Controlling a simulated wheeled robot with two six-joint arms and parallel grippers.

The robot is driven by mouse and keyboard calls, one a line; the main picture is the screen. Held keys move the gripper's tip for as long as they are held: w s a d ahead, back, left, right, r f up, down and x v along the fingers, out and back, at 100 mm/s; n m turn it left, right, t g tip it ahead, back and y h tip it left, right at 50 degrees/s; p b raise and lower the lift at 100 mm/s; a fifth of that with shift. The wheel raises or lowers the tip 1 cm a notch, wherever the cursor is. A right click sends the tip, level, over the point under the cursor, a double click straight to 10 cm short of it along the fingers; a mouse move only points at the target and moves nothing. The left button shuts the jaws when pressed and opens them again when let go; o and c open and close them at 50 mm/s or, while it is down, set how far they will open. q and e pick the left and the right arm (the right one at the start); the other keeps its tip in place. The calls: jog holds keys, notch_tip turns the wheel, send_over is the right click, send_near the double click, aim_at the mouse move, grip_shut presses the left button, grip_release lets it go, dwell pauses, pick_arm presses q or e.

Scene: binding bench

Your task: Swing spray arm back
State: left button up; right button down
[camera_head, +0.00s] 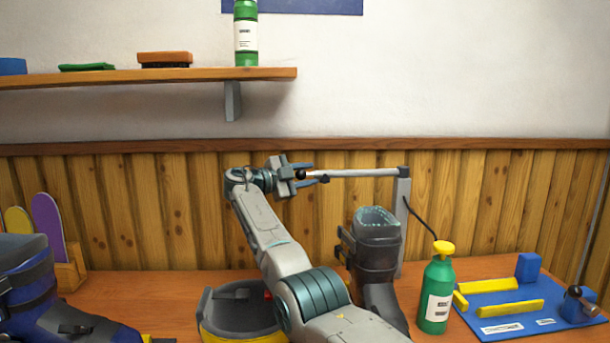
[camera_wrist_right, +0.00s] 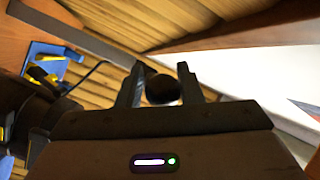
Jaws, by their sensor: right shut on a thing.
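The spray arm (camera_head: 360,173) is a pale horizontal bar. Its right end meets the top of a grey upright post (camera_head: 402,225), and a black hose runs from the post down toward a green bottle. My right gripper (camera_head: 308,173) is at the bar's left end, shut on its dark tip. In the right wrist view the round black tip (camera_wrist_right: 163,89) sits between the two fingers (camera_wrist_right: 160,88). A dark boot (camera_head: 377,250) stands upright below the bar. My left gripper is not in view.
The green bottle with yellow cap (camera_head: 436,295) stands right of the boot, beside a blue mat (camera_head: 515,312) with yellow parts. A grey and yellow tub (camera_head: 225,318) and a blue boot (camera_head: 40,290) are left. A shelf (camera_head: 120,77) hangs above.

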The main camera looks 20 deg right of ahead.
jog(key=shift+d+r, duration=0.1)
jog(key=shift+d, duration=0.05)
jog(key=c, duration=1.3)
grip_release()
jog(key=shift+o, duration=1)
jog(key=shift+s+d, duration=0.1)
jog(key=shift+s, duration=0.15)
jog(key=shift+a, duration=0.5)
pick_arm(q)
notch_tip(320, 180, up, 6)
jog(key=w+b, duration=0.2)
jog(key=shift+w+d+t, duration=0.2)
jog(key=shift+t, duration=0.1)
pick_arm(e)
jog(key=s+a, duration=0.1)
jog(key=a, duration=0.8)
jog(key=shift+a, duration=0.4)
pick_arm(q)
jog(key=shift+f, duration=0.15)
pick_arm(e)
jog(key=shift+s, duration=0.1)
